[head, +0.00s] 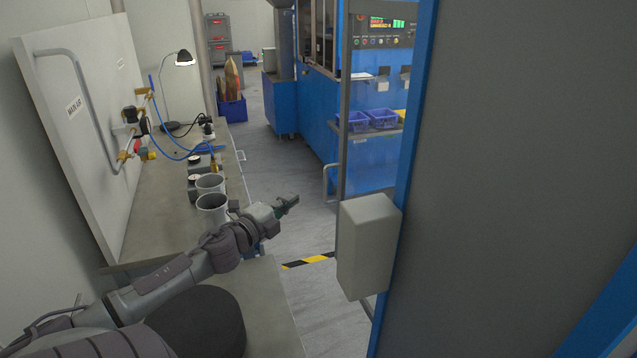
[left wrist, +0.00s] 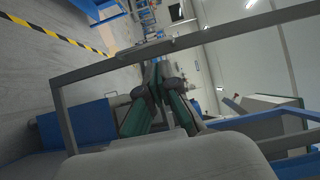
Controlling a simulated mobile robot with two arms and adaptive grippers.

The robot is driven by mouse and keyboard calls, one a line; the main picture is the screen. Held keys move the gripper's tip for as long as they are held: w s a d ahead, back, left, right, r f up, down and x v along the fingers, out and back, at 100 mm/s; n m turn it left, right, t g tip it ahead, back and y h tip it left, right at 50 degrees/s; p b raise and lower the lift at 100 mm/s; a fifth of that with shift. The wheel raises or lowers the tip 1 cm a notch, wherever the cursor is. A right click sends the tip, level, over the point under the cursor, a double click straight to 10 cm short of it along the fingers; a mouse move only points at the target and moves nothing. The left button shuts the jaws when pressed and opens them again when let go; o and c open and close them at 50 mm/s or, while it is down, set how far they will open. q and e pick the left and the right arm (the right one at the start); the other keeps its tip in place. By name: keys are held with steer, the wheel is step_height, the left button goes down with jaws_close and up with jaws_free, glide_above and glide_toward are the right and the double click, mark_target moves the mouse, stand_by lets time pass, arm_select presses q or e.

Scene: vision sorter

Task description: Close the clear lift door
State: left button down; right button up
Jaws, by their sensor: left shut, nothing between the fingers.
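The clear lift door (head: 343,95) is a see-through panel in a thin grey frame, right of centre in the head view, beside a blue post. A grey bar handle (head: 328,180) sticks out from its left edge. I cannot tell how far it stands open. My left gripper (head: 292,201) is shut and empty, in the air left of the handle and apart from it. In the left wrist view its fingers (left wrist: 156,70) come together, and a grey frame (left wrist: 100,68), seemingly the door's, crosses behind them. My right gripper is not in view.
A grey box (head: 367,245) juts out below the door, beside a large dark panel (head: 530,150) filling the right. The workbench (head: 150,220) at left holds two metal cups (head: 212,205) and a lamp (head: 184,58). Yellow-black tape (head: 308,260) marks the open floor between.

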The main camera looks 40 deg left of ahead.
mark_target(325, 176)
arm_select(q)
steer(key=w, duration=0.4)
steer(key=w+a+p, duration=0.1)
steer(key=w, duration=0.3)
steer(key=w+p, duration=0.1)
steer(key=w, duration=0.3)
steer(key=shift+a, duration=0.2)
steer(key=shift+w, duration=0.1)
